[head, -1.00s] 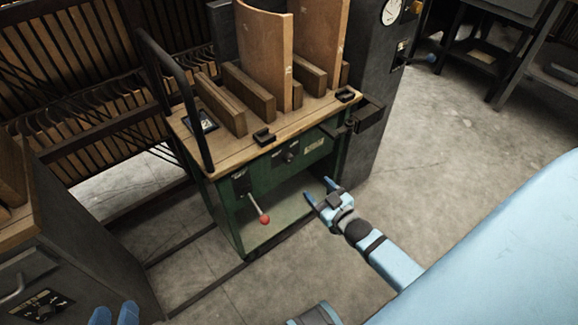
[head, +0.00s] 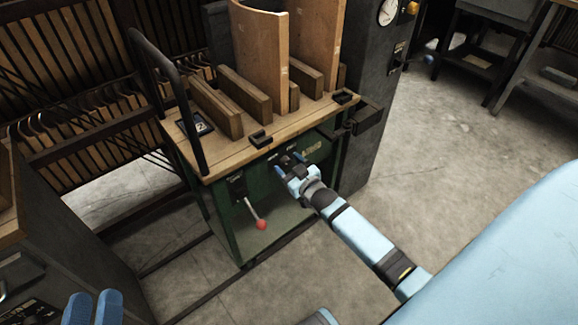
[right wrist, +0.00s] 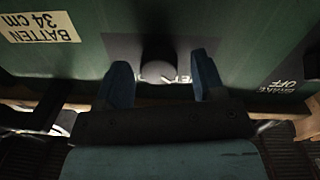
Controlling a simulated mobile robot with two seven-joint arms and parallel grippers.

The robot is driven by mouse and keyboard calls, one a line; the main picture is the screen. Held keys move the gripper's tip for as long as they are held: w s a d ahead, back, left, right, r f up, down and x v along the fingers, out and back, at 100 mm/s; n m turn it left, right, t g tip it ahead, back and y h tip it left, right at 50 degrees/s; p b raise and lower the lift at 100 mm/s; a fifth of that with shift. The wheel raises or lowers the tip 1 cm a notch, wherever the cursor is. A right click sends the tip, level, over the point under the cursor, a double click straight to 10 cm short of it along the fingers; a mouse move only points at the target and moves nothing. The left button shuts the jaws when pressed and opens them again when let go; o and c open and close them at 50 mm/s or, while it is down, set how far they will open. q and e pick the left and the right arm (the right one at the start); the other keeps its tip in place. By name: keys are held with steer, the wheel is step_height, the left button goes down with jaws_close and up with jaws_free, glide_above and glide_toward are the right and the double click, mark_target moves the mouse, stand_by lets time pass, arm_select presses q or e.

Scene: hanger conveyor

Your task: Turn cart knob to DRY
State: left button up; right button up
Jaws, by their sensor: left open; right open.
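The green cart (head: 219,212) has a dark plate on its front with a small round knob (head: 286,160). In the right wrist view the dark knob (right wrist: 157,70) shows between my two blue fingers, with part of a white label beside it, too hidden to read. My right gripper (head: 289,165) is open at the front panel, its fingers on either side of the knob; I cannot tell whether they touch it. It also shows in the right wrist view (right wrist: 160,78). My left gripper (head: 92,306) is open and empty at the lower left, away from the cart.
A lever with a red ball (head: 261,225) sticks out of the cart front, left of my right gripper. A label reading BATTEN 34 cm (right wrist: 38,27) and a BRAKE OFF label (right wrist: 283,82) flank the knob. Wooden boards (head: 243,90) stand on the cart top.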

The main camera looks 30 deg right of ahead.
steer(key=c, duration=0.9)
steer(key=shift+c, duration=0.2)
